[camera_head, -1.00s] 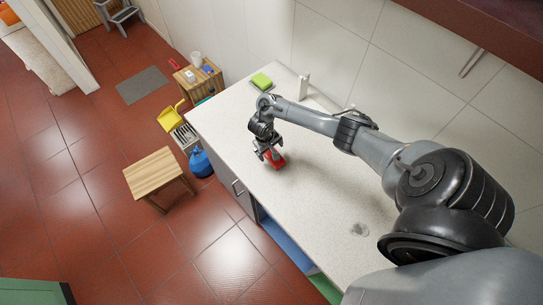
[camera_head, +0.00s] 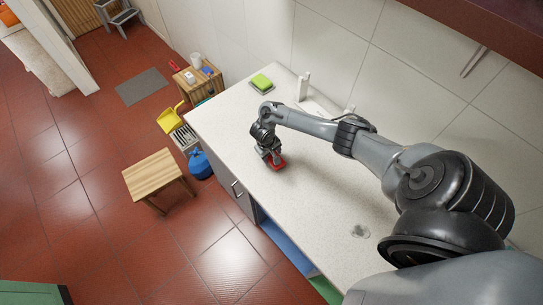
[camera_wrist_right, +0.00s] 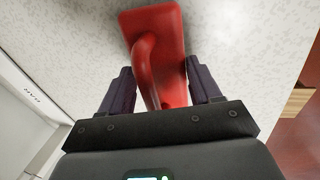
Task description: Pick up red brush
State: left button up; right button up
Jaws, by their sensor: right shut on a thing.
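The red brush (camera_head: 279,164) lies on the pale speckled counter, close to its front edge. In the right wrist view the red brush (camera_wrist_right: 171,28) has a flat rectangular body and a curved handle. My right gripper (camera_head: 272,157) reaches down onto it from above. In the right wrist view the dark fingers of my right gripper (camera_wrist_right: 162,85) stand on either side of the brush, and the gripper is shut on it. The brush appears to be still at counter level. My left gripper is not in view.
A green sponge on a tray (camera_head: 262,83) and a white dispenser (camera_head: 303,86) stand at the counter's far end. The counter (camera_head: 310,205) is otherwise mostly clear. A wooden stool (camera_head: 155,175), a blue container (camera_head: 200,163) and a yellow dustpan (camera_head: 171,120) stand on the floor.

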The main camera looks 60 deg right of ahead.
jog(key=shift+r, duration=0.15)
notch_tip(320, 180, up, 4)
jog(key=shift+f+p, duration=0.1)
jog(key=shift+p, duration=0.6)
jog(key=s+d+r+p, duration=0.1)
jog(key=s+r+p, duration=0.2)
jog(key=s+r, duration=0.4)
jog(key=s, duration=0.4)
jog(key=shift+s+d, duration=0.3)
jog(key=shift+d, duration=0.05)
jog(key=o, duration=0.5)
jog(key=shift+c, duration=1.6)
